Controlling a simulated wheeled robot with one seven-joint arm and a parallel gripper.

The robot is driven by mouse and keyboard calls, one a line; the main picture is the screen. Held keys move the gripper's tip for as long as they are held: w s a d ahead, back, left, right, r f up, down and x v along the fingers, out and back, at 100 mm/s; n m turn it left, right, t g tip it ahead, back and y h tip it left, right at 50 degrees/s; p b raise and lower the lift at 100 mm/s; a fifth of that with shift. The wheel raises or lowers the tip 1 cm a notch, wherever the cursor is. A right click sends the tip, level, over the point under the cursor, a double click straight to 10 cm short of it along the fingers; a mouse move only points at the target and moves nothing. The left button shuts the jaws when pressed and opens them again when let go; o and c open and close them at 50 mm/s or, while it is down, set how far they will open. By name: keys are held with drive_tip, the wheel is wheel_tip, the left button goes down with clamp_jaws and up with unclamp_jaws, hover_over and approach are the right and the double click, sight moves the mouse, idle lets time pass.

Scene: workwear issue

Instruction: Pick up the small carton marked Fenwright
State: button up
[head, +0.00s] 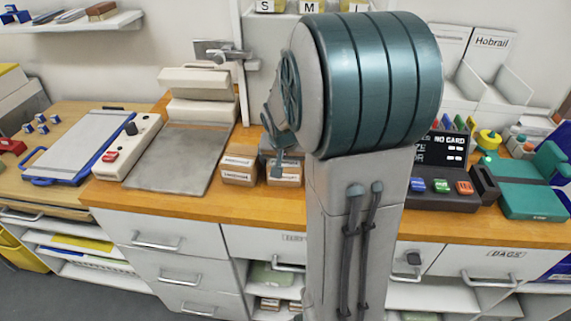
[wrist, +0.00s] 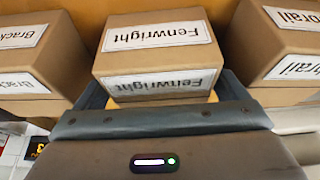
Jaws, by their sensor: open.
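The small brown carton marked Fenwright (wrist: 155,50) is in the middle of the wrist view, its white labels upside down. My gripper (wrist: 163,88) is open, with dark finger parts showing low on both sides of this carton. I cannot tell whether they touch it. In the head view my gripper (head: 279,163) is small and partly hidden by my arm, at a brown carton (head: 285,178) on the wooden counter. That carton's label is too small to read there.
In the wrist view, a carton marked "Brack…" (wrist: 45,55) stands close on the left and one marked "…brail" (wrist: 285,50) close on the right. The head view shows another carton (head: 238,166), a grey slab (head: 170,160) to its left and a card terminal (head: 440,180) right of my arm.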

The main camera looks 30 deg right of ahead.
drive_tip(key=shift+x, duration=0.9)
drive_tip(key=c, duration=0.9)
drive_tip(key=shift+r, duration=0.1)
